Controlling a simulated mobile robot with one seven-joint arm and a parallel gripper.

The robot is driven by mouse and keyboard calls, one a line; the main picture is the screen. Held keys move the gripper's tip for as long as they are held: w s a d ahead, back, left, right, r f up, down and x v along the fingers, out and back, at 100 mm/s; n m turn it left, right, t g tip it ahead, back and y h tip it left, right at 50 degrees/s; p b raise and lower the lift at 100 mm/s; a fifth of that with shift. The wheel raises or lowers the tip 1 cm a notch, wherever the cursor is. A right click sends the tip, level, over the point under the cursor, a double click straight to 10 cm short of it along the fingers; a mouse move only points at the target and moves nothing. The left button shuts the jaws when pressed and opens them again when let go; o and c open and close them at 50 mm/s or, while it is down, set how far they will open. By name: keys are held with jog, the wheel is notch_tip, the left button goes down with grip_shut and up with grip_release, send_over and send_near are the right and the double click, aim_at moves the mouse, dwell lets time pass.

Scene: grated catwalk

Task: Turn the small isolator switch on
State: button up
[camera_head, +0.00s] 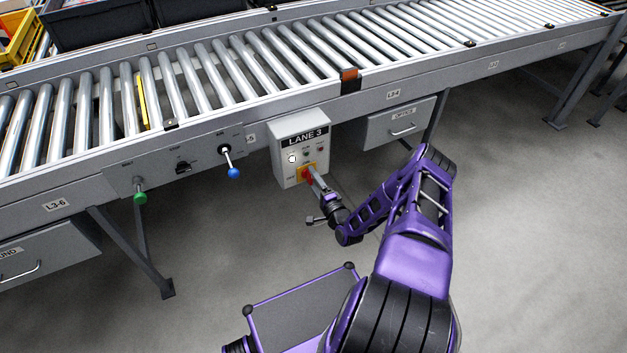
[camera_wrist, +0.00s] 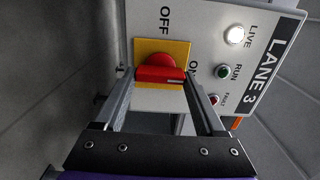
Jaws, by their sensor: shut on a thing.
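The isolator switch is a red rotary handle (camera_wrist: 160,73) on a yellow plate (camera_wrist: 181,50), low on the grey LANE 3 box. In the wrist view, OFF is printed above the plate and ON to its right. The handle lies nearly level across that picture, and its white mark is at its right end, on the ON side. My gripper (camera_wrist: 161,76) is shut on the handle, with one finger at each end. In the head view, my gripper (camera_head: 313,177) reaches the box from the lower right and partly hides the red handle and yellow plate (camera_head: 306,168).
The LANE 3 box (camera_head: 286,143) hangs under the roller conveyor's edge. Its LIVE lamp (camera_wrist: 234,35) glows white; RUN (camera_wrist: 222,71) and FAULT (camera_wrist: 213,100) look dark. Blue (camera_head: 233,173) and green (camera_head: 140,197) knobs stick out at left. A drawer (camera_head: 398,124) is at right.

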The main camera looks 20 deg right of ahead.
jog(key=shift+s+f, duration=0.1)
jog(key=o, duration=1.3)
jog(key=s, duration=0.5)
jog(key=s+p, duration=0.1)
jog(key=s, duration=1.1)
jog(key=shift+s+d, duration=0.2)
jog(key=shift+d, duration=0.1)
